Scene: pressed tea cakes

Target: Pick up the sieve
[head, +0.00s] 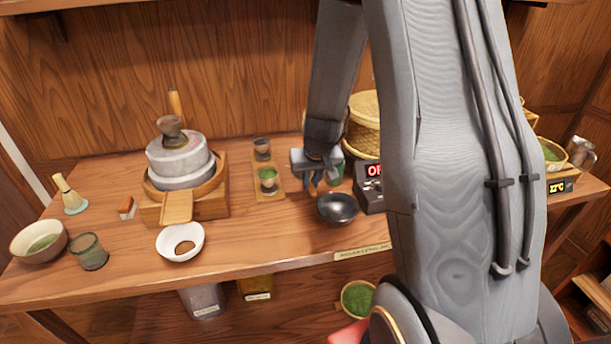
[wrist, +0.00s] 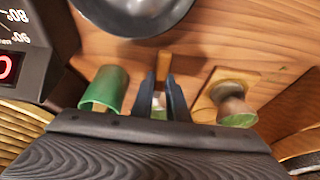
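I cannot make out for certain which object is the sieve. A round, tan-rimmed vessel of green powder with a short handle (head: 357,298) shows below the table's front edge and may be it. My gripper (wrist: 161,82) points down over the table, in front of the stacked baskets. In the head view my gripper (head: 316,188) is just behind the black bowl (head: 337,208). A narrow wooden piece (wrist: 163,62) shows between and beyond its fingers. I cannot tell whether they grip it or only straddle it.
In the wrist view, a green cup (wrist: 105,88) stands left of the fingers and a small cup on a wooden board (wrist: 232,104) stands right. A black device with a red display (head: 370,186) is beside the bowl. A stone mill (head: 180,160) and white bowl (head: 180,243) are left.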

